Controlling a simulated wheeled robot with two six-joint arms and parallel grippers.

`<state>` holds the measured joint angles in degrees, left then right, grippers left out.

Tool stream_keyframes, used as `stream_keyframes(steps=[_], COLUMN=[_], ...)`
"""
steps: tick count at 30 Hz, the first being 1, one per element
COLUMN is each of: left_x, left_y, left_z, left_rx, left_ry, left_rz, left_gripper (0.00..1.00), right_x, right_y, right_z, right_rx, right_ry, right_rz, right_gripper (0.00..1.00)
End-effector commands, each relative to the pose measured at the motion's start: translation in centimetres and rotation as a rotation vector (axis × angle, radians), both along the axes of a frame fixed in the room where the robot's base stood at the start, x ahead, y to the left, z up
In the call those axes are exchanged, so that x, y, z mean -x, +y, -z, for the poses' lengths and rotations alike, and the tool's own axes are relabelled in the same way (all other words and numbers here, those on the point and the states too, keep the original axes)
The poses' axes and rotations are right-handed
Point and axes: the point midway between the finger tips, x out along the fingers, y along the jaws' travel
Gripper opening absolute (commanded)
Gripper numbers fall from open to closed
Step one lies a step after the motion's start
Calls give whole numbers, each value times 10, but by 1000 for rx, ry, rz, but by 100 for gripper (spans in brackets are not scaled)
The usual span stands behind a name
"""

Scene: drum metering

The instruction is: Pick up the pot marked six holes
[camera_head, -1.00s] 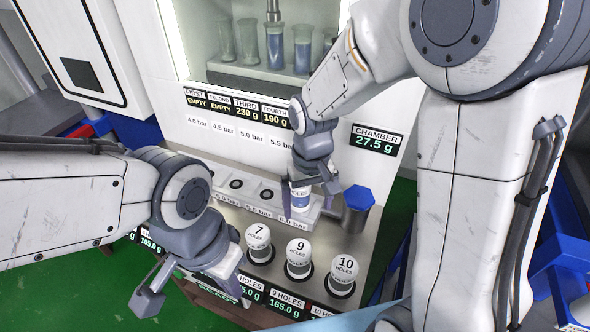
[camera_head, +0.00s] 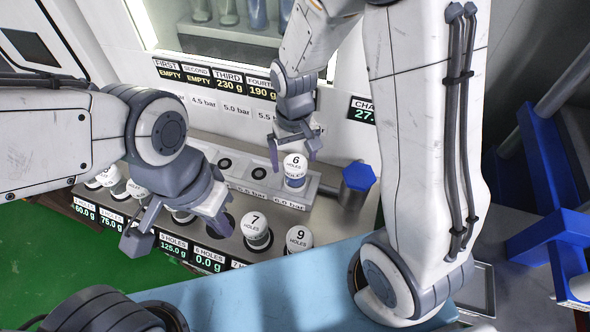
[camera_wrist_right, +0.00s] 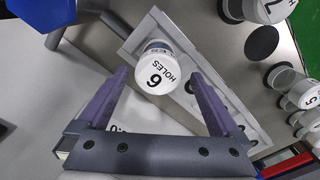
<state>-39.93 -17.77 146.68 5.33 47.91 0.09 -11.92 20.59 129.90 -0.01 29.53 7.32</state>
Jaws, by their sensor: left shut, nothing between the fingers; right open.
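The pot marked six holes (camera_head: 295,170) is a small white-capped pot with a blue band. It stands upright at the right end of the light rack (camera_head: 262,187). My right gripper (camera_head: 294,150) is open just behind and above it; in the right wrist view the pot's cap (camera_wrist_right: 158,76) lies ahead, between the lines of the two spread fingers (camera_wrist_right: 160,80). I cannot tell whether they touch it. My left gripper (camera_head: 178,228) is shut and empty, over the front row of pots at the left, away from the six-holes pot.
A blue-topped hexagonal post (camera_head: 358,178) stands right of the rack. A pale blue surface (camera_head: 270,290) lies in front.

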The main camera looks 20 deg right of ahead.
Motion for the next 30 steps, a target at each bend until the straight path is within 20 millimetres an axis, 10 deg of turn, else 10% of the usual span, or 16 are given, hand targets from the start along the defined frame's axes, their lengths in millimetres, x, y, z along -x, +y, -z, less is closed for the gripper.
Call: stream_keyframes(steps=[22,30], left_x=[0,0], left_y=[0,0], left_z=[-14,-14], left_rx=[0,0], left_ry=[0,0], left_rz=[-1,-1], left_gripper=[0,0], right_x=[1,1], right_y=[-3,-3], right_z=[54,54], right_rx=[0,0], right_ry=[0,0], right_rz=[0,0], right_gripper=[100,0])
